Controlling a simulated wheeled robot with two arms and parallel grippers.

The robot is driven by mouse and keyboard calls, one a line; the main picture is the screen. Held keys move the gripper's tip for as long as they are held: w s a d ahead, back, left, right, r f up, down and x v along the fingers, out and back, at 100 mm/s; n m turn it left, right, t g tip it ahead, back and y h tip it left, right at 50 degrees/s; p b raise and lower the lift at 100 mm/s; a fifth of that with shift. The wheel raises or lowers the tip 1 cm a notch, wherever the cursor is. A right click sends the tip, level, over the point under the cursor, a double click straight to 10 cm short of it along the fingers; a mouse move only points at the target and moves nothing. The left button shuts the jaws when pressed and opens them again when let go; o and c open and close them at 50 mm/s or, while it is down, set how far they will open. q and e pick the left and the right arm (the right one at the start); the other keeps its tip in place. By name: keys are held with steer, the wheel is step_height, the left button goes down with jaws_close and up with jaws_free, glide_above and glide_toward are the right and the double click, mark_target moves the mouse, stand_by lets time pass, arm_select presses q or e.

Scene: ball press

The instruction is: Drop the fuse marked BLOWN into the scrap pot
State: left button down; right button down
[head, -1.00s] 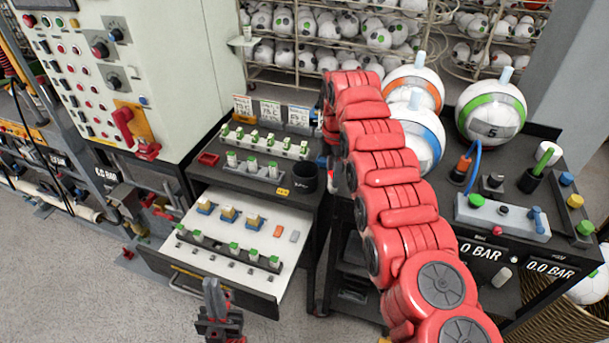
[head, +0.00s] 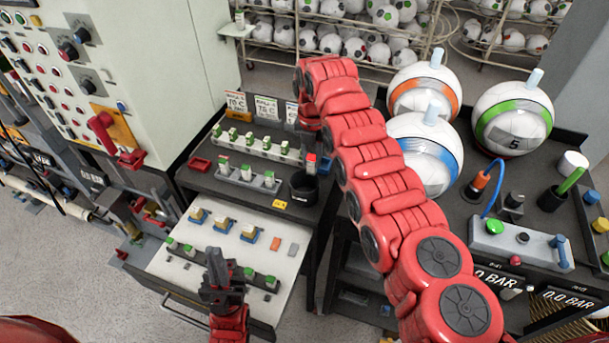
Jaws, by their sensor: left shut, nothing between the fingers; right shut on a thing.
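My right gripper (head: 311,150) points down at the back right of the black bench top, shut on a small fuse (head: 311,164) with a red end and a pale body. The fuse hangs over the black scrap pot (head: 303,190), in line with its back right rim; I cannot tell if its lower end is inside. The marking on it is too small to read.
A rail of green-capped fuses (head: 255,146) and a shorter rack (head: 245,178) stand left of the pot. Large balls (head: 423,152) and a gauge bench (head: 515,250) are at right, close to my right arm.

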mark_target(311, 173)
steer(key=shift+w, duration=0.25)
steer(key=shift+f, duration=0.25)
steer(key=shift+s+f+p, duration=0.3)
steer(key=shift+f, duration=0.3)
steer(key=f, duration=0.4)
steer(key=shift+w, duration=0.2)
steer(key=shift+s, duration=0.1)
steer(key=c, duration=0.6)
jaws_free()
